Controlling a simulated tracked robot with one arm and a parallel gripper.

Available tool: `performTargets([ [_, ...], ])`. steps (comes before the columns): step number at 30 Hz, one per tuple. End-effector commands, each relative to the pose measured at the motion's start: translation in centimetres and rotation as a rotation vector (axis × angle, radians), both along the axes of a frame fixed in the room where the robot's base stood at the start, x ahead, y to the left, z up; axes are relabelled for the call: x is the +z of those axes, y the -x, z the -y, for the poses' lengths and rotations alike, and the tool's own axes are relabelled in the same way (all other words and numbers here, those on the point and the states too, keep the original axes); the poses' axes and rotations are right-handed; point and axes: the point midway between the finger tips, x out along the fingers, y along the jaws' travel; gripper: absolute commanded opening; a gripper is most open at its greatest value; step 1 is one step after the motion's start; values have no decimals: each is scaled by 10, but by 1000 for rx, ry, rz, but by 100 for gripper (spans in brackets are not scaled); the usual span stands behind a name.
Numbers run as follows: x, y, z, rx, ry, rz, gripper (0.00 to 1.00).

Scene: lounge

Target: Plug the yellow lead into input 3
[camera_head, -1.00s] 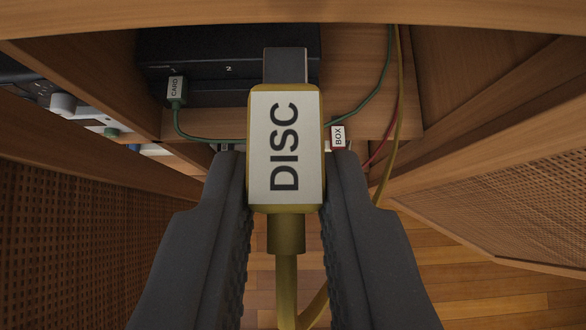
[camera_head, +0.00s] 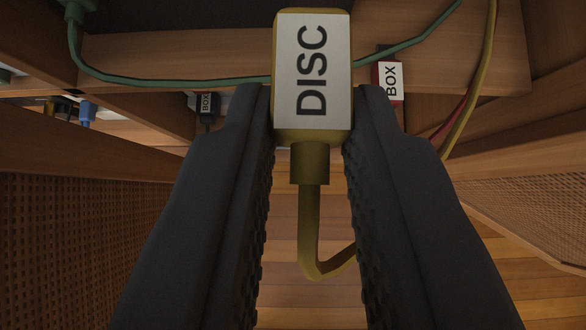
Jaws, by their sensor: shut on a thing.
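The yellow lead's plug (camera_head: 312,130), with a white label reading DISC (camera_head: 312,66), is held between the two dark fingers of my gripper (camera_head: 310,125). The plug points away from me, toward the top of the picture, and its metal tip is out of view. Its yellow cable (camera_head: 308,225) hangs down behind the plug and bends right; a yellow cable (camera_head: 472,90) also runs down at the upper right. The black box with the numbered inputs is out of view now, so input 3 cannot be seen.
A green cable (camera_head: 150,80) crosses the wooden shelf (camera_head: 180,55) behind the plug. A red plug labelled BOX (camera_head: 390,80) is to the right, with a red lead. A dark plug labelled BOX (camera_head: 207,108) and a blue plug (camera_head: 87,112) are lower left. Woven door panels (camera_head: 525,200) flank both sides.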

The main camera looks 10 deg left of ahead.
Motion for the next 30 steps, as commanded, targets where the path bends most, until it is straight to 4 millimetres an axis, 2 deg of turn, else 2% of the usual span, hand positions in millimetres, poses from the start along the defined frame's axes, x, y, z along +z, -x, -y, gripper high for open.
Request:
performTargets([
  [1, -16, 2, 0, 2, 1, -10, 0],
  [6, -51, 4, -3, 8, -6, -8, 0],
  [12, -70, 5, -5, 13, -11, -2, 0],
  [20, -73, 0, -5, 13, -11, -1, 0],
  [30, -72, -18, -5, 12, -11, -1, 0],
])
